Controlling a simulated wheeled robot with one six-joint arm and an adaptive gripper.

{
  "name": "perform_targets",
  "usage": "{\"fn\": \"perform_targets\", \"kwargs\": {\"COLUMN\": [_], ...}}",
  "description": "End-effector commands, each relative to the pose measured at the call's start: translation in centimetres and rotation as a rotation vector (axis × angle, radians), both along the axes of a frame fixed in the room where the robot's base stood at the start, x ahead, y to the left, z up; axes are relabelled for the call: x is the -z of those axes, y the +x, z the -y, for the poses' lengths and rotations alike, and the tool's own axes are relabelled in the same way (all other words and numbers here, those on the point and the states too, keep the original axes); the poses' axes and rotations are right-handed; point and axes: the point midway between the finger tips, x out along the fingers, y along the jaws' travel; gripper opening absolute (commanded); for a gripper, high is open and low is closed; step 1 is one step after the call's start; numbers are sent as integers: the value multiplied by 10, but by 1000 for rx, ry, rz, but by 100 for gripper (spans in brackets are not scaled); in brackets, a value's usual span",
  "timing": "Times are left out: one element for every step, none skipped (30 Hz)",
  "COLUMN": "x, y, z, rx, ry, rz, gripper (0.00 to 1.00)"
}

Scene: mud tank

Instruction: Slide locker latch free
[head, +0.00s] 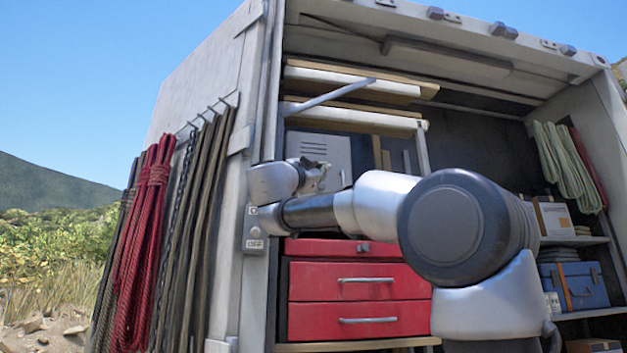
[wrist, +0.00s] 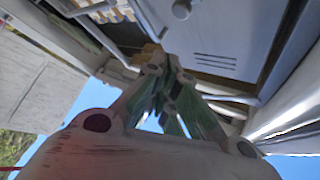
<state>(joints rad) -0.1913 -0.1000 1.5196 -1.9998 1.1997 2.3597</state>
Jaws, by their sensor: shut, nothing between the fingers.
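A grey metal locker (head: 335,148) with vent slots stands on a level above the red drawers in the cabinet. Its door (wrist: 220,42) also shows in the wrist view, with a small round knob (wrist: 181,9) at the top edge. I cannot tell if this knob is the latch. In the head view my gripper (head: 319,174) is in front of the locker's lower part and hides some of it; no latch is clear there. In the wrist view my gripper (wrist: 165,75) is shut and empty, its fingertips below the door in the picture. Contact cannot be told.
Red drawers (head: 358,282) sit below my arm. Red rope (head: 148,225) and darker ropes hang on the outer left wall. A grey brace bar (head: 330,96) slants above the locker. A blue case (head: 573,285) and boxes fill the right shelves.

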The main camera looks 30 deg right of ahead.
Motion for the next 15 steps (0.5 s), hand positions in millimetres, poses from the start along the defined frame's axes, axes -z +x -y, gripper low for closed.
{"fn": "perform_targets", "kwargs": {"x": [0, 0, 0, 0, 0, 0, 1, 1, 1, 1, 1, 1, 1, 1, 1], "y": [-1, -1, -1, -1, -1, -1, -1, -1, -1, -1, -1, -1, -1, -1, 0], "z": [0, 0, 0, 1, 1, 1, 1, 1, 1, 1, 1, 1, 1, 1, 1], "rx": [-17, -27, -39, -46, -52, -57, -59, -60, -61, -61, -60, -60, -60, -59, -59], "ry": [20, 32, 46, 53, 59, 64, 66, 67, 68, 68, 67, 67, 68, 68, 68], "rz": [37, 56, 78, 90, 99, 107, 111, 113, 113, 113, 112, 112, 112, 111, 111], "gripper": [0, 0, 0, 0, 0, 0, 0, 0, 0, 0, 0, 0, 0, 0, 0]}}
